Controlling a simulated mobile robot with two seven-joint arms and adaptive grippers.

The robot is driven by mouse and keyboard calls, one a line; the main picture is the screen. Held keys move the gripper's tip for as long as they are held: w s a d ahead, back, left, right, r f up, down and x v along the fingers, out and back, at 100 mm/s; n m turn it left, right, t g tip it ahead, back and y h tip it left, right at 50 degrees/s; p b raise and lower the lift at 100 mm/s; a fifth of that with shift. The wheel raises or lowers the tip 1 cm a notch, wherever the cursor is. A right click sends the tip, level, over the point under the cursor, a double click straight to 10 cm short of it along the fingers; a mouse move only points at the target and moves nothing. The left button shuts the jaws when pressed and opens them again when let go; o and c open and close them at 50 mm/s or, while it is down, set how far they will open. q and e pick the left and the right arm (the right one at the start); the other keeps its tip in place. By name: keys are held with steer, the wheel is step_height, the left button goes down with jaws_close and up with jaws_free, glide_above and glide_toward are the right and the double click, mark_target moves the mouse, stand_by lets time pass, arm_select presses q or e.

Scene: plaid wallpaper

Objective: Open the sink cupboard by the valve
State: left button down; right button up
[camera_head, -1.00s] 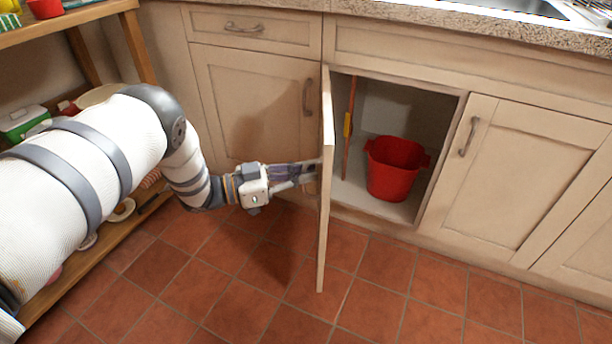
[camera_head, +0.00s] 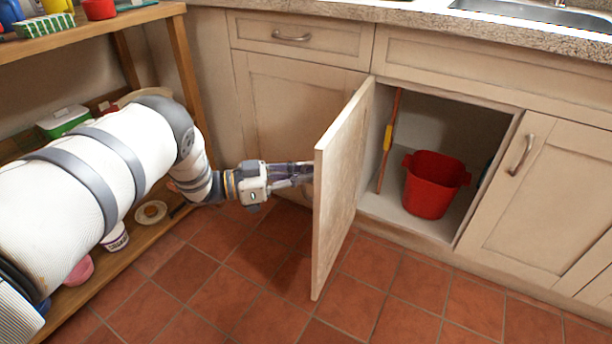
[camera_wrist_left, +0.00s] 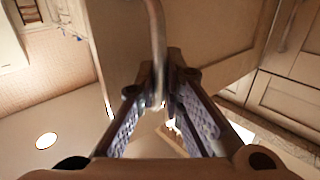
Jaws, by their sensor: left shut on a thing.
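The sink cupboard door (camera_head: 343,185) stands wide open in the head view, hinged on its left side, with its inner face towards me. My left gripper (camera_head: 306,172) is at the outer face of this door, its fingertips partly hidden behind the door's free edge. In the left wrist view, the metal door handle (camera_wrist_left: 157,40) runs down between the fingers, and the gripper (camera_wrist_left: 160,105) is shut on it. Inside the cupboard, an upright orange-brown pipe (camera_head: 392,115) carries a yellow piece (camera_head: 387,138), perhaps the valve. My right gripper is not in view.
A red bucket (camera_head: 432,185) stands on the cupboard floor. A dark blue thing shows partly at the opening's right edge. A closed door (camera_head: 545,195) is to the right. A wooden shelf (camera_head: 150,228) with several items stands left, near my left arm. The tiled floor in front is clear.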

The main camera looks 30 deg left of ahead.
arm_select(q)
steer(key=shift+s+f, duration=0.15)
steer(key=c, duration=1.7)
jaws_free()
steer(key=v, duration=1.2)
steer(key=shift+a, duration=0.1)
